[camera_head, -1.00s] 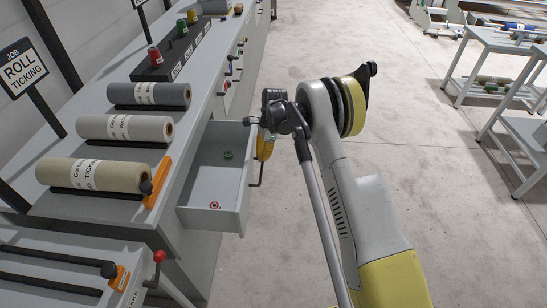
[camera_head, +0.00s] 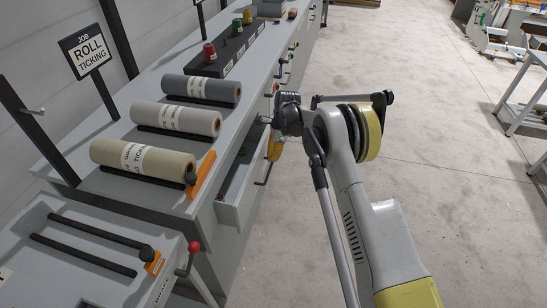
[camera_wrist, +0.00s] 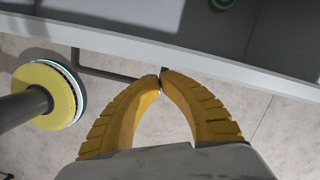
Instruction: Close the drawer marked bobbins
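A grey drawer (camera_head: 236,196) in the long cabinet stands partly open in the head view, a narrow strip of its inside showing. No marking on its front can be read. Its dark bar handle (camera_wrist: 110,75) shows in the wrist view. My gripper (camera_head: 272,158) is at the drawer's front. In the wrist view my gripper (camera_wrist: 160,82) is shut, its yellow fingertips meeting at the right end of the handle, close to the front's top edge. Whether the bar lies between the tips I cannot tell. A green bobbin (camera_wrist: 222,3) lies inside the drawer.
Fabric rolls (camera_head: 145,158) lie on the cabinet top (camera_head: 150,190). A red-knobbed lever (camera_head: 193,247) sticks out at the near unit. More handles line the cabinet front further back. The floor (camera_head: 430,150) to the right is clear up to a grey table (camera_head: 525,95).

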